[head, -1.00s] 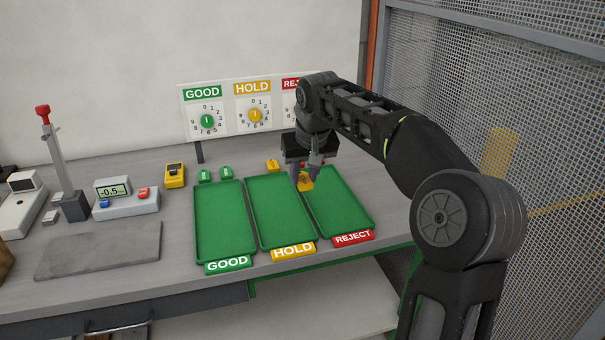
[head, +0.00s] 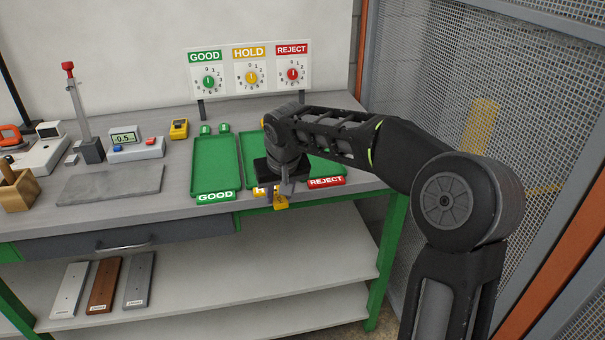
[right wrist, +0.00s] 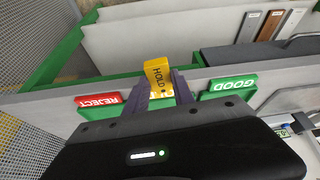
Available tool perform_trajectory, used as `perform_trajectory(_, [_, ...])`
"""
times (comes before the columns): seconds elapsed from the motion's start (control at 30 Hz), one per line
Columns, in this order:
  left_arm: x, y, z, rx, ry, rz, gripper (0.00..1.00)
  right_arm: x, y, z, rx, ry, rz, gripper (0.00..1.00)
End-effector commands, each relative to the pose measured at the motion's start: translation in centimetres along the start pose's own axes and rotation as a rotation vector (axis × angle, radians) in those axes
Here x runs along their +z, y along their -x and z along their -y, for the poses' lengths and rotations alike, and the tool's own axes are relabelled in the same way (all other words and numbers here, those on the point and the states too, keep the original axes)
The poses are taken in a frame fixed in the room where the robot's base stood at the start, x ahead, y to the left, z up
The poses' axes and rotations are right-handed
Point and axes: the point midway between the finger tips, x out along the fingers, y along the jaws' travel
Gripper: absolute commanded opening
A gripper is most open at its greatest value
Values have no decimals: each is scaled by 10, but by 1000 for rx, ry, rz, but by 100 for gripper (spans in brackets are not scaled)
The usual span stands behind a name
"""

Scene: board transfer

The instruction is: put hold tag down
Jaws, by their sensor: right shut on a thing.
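My right gripper (head: 280,193) is shut on a yellow hold tag (head: 281,203), low over the front edge of the bench at the HOLD tray. In the right wrist view the hold tag (right wrist: 157,73), lettered HOLD, sits between the fingers (right wrist: 160,92). The HOLD tray (head: 250,150) is green and partly hidden behind my arm. Its yellow HOLD label (head: 260,190) is mostly covered by the gripper. I cannot tell whether the tag touches anything. My left gripper is not in view.
The GOOD tray (head: 215,165) lies to the left, with its GOOD label (head: 215,197) in front. The REJECT label (head: 326,182) is to the right. A dial board (head: 250,72) stands behind. Several boards (head: 103,285) lie on the lower shelf (head: 220,285).

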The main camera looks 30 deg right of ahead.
Motion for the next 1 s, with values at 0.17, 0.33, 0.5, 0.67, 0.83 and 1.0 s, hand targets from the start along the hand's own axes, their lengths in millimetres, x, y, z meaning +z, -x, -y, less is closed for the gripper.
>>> perform_trajectory(0.17, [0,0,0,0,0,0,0,24,-17,50,-36,82,1,0])
perform_trajectory(0.33, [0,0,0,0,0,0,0,51,-29,96,-75,166,0,0])
perform_trajectory(0.5, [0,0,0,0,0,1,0,65,-33,117,-95,206,-2,0])
perform_trajectory(0.67, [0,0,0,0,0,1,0,66,-34,118,-96,209,-1,0])
perform_trajectory(0.83, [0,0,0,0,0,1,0,66,-34,118,-96,208,-1,0])
perform_trajectory(1.0, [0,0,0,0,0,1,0,66,-33,118,-96,208,-1,0])
